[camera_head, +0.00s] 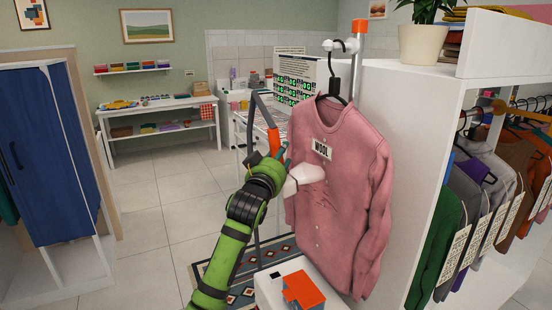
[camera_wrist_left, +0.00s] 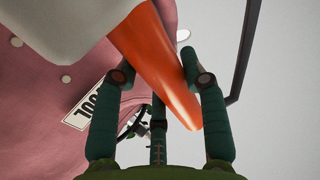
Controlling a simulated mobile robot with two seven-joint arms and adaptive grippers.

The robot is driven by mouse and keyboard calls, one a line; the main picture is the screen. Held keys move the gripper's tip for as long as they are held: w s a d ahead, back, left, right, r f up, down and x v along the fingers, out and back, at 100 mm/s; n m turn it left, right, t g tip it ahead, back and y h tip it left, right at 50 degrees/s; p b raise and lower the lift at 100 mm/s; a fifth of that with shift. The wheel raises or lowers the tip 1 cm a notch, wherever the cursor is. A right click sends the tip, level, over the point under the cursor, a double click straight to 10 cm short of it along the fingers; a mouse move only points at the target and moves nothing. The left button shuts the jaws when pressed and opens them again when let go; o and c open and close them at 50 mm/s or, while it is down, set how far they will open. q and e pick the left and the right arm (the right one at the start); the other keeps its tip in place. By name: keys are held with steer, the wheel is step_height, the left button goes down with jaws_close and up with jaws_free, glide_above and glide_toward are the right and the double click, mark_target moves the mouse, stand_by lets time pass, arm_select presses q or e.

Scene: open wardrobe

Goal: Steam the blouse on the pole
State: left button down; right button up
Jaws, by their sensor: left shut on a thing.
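The pink blouse (camera_head: 340,190) hangs on a dark hanger from a hook on the pole (camera_head: 358,60). A white label reading WOOL (camera_head: 322,148) is on its chest; part of the label also shows in the left wrist view (camera_wrist_left: 84,106). My left gripper (camera_head: 278,168) is shut on the orange handle of the steamer (camera_wrist_left: 165,65). The steamer's white head (camera_head: 304,174) is at the front of the blouse, at chest height below the label. I cannot tell whether it touches the cloth. My right gripper is not in view.
A white unit with an orange-topped part (camera_head: 303,290) stands below the blouse. A dark frame (camera_head: 262,120) rises behind my left gripper. A white wardrobe (camera_head: 400,120) with hanging clothes is at right, a blue wardrobe (camera_head: 45,150) at left.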

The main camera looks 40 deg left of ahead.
arm_select(q)
steer(key=shift+s+d+r, duration=0.1)
steer(key=shift+s+d, duration=0.2)
steer(key=shift+d, duration=0.55)
steer(key=shift+s+d+b, duration=0.6)
steer(key=shift+s+d, duration=1.4)
steer(key=shift+d, duration=2.8)
steer(key=shift+f+b, duration=2.75)
steer(key=shift+f, duration=1.15)
steer(key=shift+w+a+r+p, duration=0.1)
steer(key=shift+w+a+p, duration=0.15)
steer(key=shift+w+a, duration=1.05)
steer(key=shift+w+a+f+p, duration=0.1)
steer(key=shift+w+a+p, duration=0.15)
steer(key=shift+a, duration=2.15)
steer(key=shift+w+a+r+p, duration=0.15)
steer(key=shift+w+a, duration=0.6)
steer(key=shift+a, duration=1.1)
